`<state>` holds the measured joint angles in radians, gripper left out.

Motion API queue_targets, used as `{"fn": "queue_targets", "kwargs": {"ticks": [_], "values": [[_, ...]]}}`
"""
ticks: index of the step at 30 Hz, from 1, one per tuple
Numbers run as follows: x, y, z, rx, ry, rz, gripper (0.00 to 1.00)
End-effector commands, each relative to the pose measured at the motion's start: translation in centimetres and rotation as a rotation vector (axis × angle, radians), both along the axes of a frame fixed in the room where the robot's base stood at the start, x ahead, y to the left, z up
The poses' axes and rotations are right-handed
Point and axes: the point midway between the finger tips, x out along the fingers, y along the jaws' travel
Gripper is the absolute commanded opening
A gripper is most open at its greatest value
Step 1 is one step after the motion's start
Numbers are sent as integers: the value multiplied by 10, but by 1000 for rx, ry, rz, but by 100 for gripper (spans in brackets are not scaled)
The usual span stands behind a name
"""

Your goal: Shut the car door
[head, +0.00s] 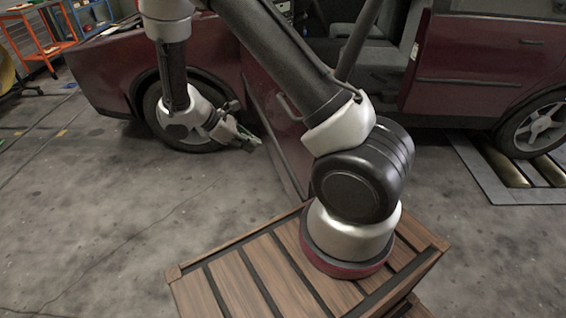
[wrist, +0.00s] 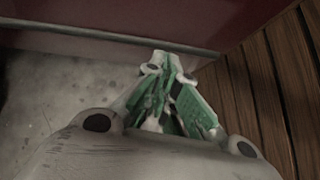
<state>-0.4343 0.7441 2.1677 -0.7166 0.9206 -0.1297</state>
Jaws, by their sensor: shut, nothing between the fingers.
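The dark red car (head: 465,75) stands across the back of the head view. Its door (head: 272,108) is swung open and sticks out from the body toward me, partly hidden behind my arm. A handle shows on the door near my upper arm link. The doorway behind shows a dark interior. My gripper (head: 250,142) is shut and empty, just left of the door's lower part; I cannot tell whether it touches. In the wrist view the closed green-padded fingers (wrist: 165,68) point at the lower edge of a dark red panel (wrist: 130,48), probably the door.
The car's front wheel (head: 175,125) is close behind my gripper. Metal floor rollers (head: 505,165) lie by the rear wheel at right. An orange shelf cart (head: 35,35) stands at far left. The concrete floor at left is mostly open.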

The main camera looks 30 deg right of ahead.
Motion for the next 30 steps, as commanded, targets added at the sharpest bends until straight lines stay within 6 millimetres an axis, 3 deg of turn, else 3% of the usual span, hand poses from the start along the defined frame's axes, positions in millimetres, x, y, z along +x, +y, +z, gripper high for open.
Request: {"fn": "queue_targets", "kwargs": {"ticks": [3,10,23,30], "values": [[-1,6,-29,-29,56,65,0],[-4,-2,-50,-42,80,92,0],[-21,-64,-109,-41,81,88,0],[-27,-95,-107,-39,77,89,0]]}}
